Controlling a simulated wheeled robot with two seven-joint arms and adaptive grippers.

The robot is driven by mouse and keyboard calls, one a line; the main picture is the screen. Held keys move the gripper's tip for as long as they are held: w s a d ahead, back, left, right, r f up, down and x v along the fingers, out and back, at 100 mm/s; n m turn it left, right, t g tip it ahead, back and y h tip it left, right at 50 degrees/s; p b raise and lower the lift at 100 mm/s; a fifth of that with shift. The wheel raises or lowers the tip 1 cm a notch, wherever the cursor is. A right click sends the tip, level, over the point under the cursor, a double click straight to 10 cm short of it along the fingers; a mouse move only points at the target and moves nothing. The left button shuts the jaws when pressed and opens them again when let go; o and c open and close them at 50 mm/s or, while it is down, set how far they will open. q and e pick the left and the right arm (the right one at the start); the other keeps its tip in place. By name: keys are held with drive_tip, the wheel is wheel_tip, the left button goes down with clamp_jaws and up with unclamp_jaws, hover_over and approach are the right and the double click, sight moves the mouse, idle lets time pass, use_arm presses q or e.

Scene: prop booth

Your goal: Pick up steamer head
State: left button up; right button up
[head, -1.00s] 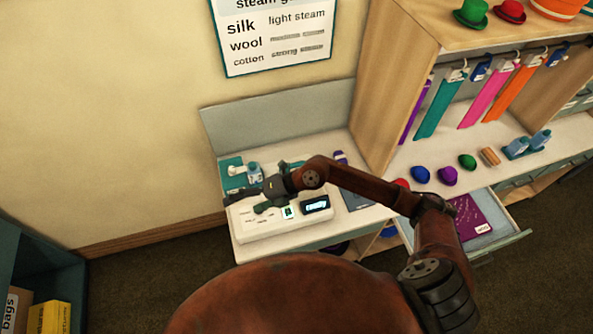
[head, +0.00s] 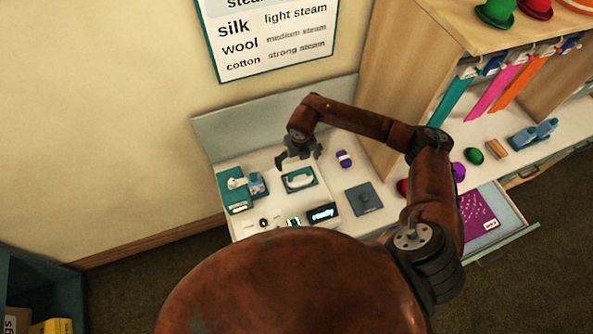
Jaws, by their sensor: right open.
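A white handled piece, which looks like the steamer head (head: 299,181), lies on a teal rest on the white counter. My right gripper (head: 299,161) is open and empty, with its fingers pointing down. In the picture it is just above the steamer head and apart from it, though the exact height is hard to tell. My left gripper is not in view.
A purple roll (head: 344,159) and a dark grey pad (head: 363,199) lie right. A wooden shelf (head: 400,75) rises at right, with an open drawer (head: 490,222) below.

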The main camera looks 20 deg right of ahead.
sight(300, 170)
drive_tip(key=f, duration=0.1)
drive_tip(key=f+p, duration=0.1)
drive_tip(key=s+f, duration=0.1)
drive_tip(key=shift+d+f+p, duration=0.25)
drive_tip(key=shift+f+p, duration=0.1)
drive_tip(key=shift+p, duration=0.05)
drive_tip(key=shift+w+f+p, duration=0.2)
drive_tip(key=shift+f+p, duration=0.15)
drive_tip(key=shift+f, duration=1.35)
drive_tip(key=c, duration=1.7)
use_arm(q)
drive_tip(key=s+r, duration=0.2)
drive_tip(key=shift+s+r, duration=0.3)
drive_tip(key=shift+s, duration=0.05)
use_arm(e)
drive_tip(key=shift+w, duration=0.1)
drive_tip(key=shift+c, duration=0.6)
drive_tip(key=shift+r, duration=0.15)
